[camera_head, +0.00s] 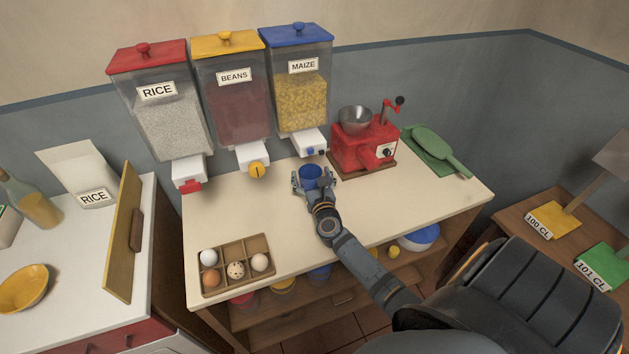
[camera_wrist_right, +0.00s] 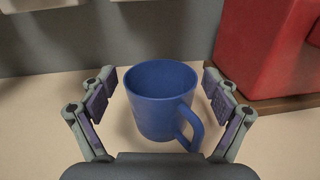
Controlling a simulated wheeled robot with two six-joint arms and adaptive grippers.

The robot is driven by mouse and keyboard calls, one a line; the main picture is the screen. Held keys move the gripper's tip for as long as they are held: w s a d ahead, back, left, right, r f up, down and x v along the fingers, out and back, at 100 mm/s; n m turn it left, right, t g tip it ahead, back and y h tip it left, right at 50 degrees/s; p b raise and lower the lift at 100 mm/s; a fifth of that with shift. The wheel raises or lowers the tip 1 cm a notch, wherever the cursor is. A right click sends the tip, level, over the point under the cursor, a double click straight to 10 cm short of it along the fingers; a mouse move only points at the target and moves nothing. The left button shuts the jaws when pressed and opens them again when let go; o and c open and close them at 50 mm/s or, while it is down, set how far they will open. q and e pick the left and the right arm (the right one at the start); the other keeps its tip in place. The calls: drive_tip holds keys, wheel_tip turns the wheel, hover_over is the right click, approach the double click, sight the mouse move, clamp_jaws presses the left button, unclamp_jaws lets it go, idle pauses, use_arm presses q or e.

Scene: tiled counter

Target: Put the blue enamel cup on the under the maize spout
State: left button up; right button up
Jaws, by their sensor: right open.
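The blue enamel cup (camera_head: 311,173) stands upright on the cream counter, below and slightly in front of the maize dispenser (camera_head: 301,98) and its white spout (camera_head: 309,143). My right gripper (camera_head: 311,185) is at the cup, its fingers open on either side. In the right wrist view the cup (camera_wrist_right: 160,97) sits between the two open fingers (camera_wrist_right: 160,110), with visible gaps on both sides and its handle toward the lower right. My left gripper is not in view.
A red grinder (camera_head: 361,147) on a wooden base stands close on the right. Beans (camera_head: 233,100) and rice (camera_head: 160,110) dispensers hang to the left. An egg tray (camera_head: 237,282) lies at the counter's front left. The counter's middle (camera_head: 235,215) is clear.

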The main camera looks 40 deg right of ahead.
drive_tip(key=b+v, duration=0.1)
drive_tip(key=v, duration=1)
drive_tip(key=shift+f, duration=0.1)
drive_tip(key=shift+s+a, duration=0.1)
drive_tip(key=shift+s, duration=0.25)
